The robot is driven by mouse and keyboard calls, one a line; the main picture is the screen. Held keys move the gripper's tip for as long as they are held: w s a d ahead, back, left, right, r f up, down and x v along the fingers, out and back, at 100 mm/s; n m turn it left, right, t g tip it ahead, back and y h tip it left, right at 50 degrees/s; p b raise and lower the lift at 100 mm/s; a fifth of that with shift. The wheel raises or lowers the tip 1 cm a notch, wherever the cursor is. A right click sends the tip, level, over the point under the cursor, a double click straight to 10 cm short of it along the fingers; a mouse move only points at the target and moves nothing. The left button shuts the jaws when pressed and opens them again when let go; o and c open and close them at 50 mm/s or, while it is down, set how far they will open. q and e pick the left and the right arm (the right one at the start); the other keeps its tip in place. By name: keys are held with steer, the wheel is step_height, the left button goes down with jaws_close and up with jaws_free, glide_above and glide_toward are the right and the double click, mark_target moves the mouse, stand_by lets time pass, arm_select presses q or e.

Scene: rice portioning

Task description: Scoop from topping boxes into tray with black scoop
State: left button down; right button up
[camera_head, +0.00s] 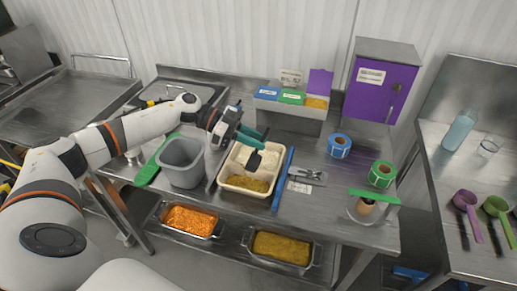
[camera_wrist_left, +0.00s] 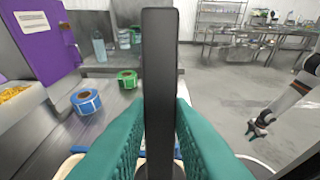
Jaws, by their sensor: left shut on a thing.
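My left gripper (camera_head: 252,136) has teal fingers and is shut on the handle of the black scoop (camera_head: 254,161). The scoop's dark end is over the tray (camera_head: 233,184); I cannot tell whether it touches the food or carries any. The tray holds white rice at the back and yellow-brown topping at the front. In the left wrist view the black handle (camera_wrist_left: 160,70) stands upright between the teal fingers. One topping box (camera_head: 162,211) holds orange food, another (camera_head: 313,252) yellow-brown food, both below the table's front edge. My right gripper (camera_wrist_left: 258,128) shows small in the left wrist view, its jaws unclear.
A grey bin (camera_head: 182,160) stands left of the tray. A blue bar (camera_head: 283,180) and tongs (camera_head: 307,174) lie to its right, with blue (camera_head: 339,146) and green (camera_head: 382,174) tape rolls beyond. A purple cabinet (camera_head: 377,86) stands behind. Purple and green scoops lie on the right table.

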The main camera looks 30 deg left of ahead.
arm_select(q)
steer(key=shift+s+a+r+t+h+b, duration=0.1)
steer(key=shift+s+a+t+h+b, duration=0.15)
steer(key=shift+a+h+b, duration=0.8)
steer(key=shift+s+a+f+t+h+b, duration=0.15)
steer(key=shift+a+h+b, duration=0.45)
steer(key=shift+b, duration=0.8)
steer(key=shift+s+a+r+t+h+b, duration=0.15)
steer(key=shift+s+a+t+h+b, duration=0.15)
steer(key=shift+a+h+b, duration=0.7)
steer(key=shift+d, duration=0.25)
step_height(320, 180, up, 8)
steer(key=g+y+p, duration=0.4)
steer(key=y+p, duration=1.2)
steer(key=p, duration=0.3)
